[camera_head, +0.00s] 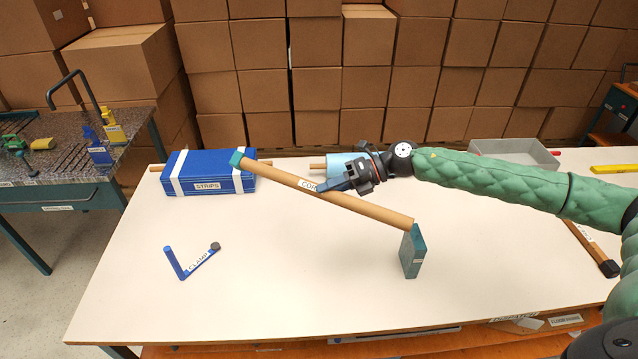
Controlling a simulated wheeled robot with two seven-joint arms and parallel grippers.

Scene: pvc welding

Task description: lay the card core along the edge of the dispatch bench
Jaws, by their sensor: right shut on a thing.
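The card core (375,209) is a long brown tube with a white label. My right gripper (335,185) is shut on it near its labelled middle. The core slants across the white-topped dispatch bench (290,290), its left end farther back and its right end nearer the front. The bench's front edge carries a "DISPATCH" label (513,317). My left gripper is not in view.
A blue strips box (208,173) stands at the back left. A light blue roll (340,162) sits behind my gripper, and a grey tray (515,153) back right. The front middle is clear.

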